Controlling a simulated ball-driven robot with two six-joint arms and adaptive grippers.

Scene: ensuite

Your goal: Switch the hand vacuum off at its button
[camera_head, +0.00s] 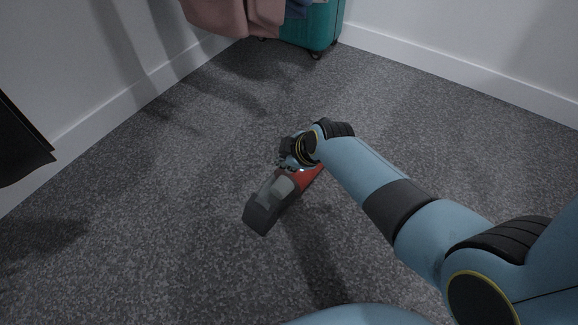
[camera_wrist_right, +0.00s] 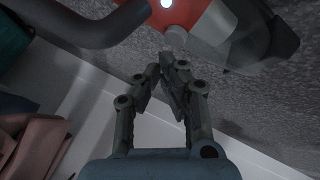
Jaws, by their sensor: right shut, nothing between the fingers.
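The hand vacuum (camera_head: 262,208), grey with a red body, is in the middle of the head view, partly hidden by my right wrist. In the right wrist view the vacuum (camera_wrist_right: 205,22) crosses the top, with a dark handle at left and a clear grey part at right. A small white light (camera_wrist_right: 166,3) glows on its red body at the top edge. My right gripper (camera_head: 287,163) is close beside the vacuum. In the right wrist view its fingertips (camera_wrist_right: 172,62) are together and empty, just below the red body; contact cannot be told. My left gripper is out of view.
A teal suitcase (camera_head: 316,27) and hanging pink cloth (camera_head: 232,14) are at the back near the white walls. A dark object (camera_head: 18,150) juts in at the left edge. The grey carpet (camera_head: 130,225) around the vacuum is clear.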

